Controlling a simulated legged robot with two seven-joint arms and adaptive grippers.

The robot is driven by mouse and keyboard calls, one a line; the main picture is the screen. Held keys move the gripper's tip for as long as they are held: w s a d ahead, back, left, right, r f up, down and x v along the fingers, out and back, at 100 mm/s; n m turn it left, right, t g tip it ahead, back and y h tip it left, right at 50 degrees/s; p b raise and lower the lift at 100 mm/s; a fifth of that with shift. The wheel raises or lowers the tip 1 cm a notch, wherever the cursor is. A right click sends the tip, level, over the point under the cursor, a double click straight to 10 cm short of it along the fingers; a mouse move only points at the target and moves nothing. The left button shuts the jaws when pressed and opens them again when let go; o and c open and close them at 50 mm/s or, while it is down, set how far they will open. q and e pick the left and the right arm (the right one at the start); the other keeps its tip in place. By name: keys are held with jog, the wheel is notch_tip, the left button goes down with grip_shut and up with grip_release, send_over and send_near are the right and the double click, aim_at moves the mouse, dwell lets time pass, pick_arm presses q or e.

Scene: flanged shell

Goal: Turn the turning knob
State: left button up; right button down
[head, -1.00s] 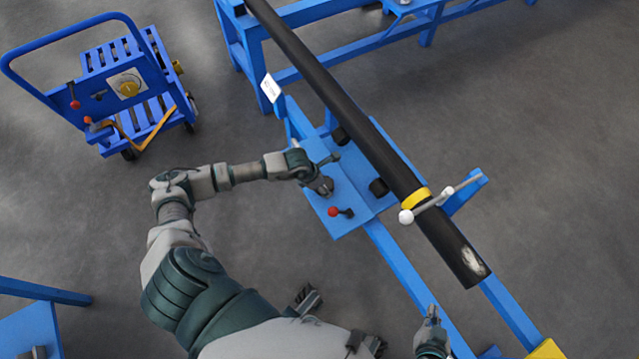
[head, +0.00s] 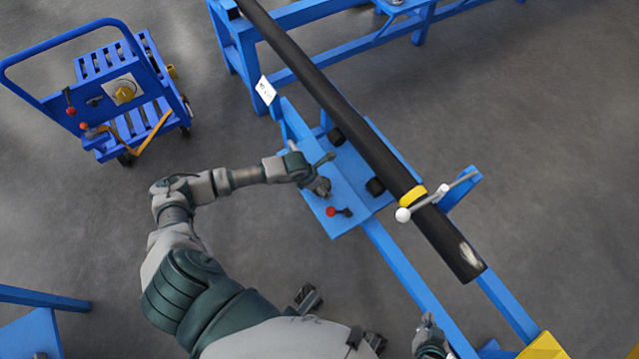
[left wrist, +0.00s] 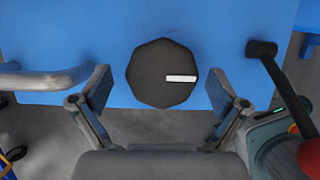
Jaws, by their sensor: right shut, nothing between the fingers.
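The turning knob (left wrist: 150,62) is a dark, many-sided knob on a blue panel, with a white mark pointing right in the left wrist view. In the head view the knob (head: 321,187) is partly covered by my left arm's end. My left gripper (left wrist: 157,84) is open, its two fingers spread on the left and right sides of the knob with gaps to both. Whether the fingertips reach the knob's depth I cannot tell. My right gripper (head: 428,324) is shut and empty near the bottom of the head view, away from the knob.
A red-tipped lever (left wrist: 283,88) is right of the knob, and a grey handle (left wrist: 45,78) is left of it. A long black pipe (head: 345,112) lies across the blue frame. A blue cart (head: 119,92) stands at upper left on open floor.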

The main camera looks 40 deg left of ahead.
pick_arm(q)
jog(key=v, duration=1.2)
jog(key=shift+f, duration=0.1)
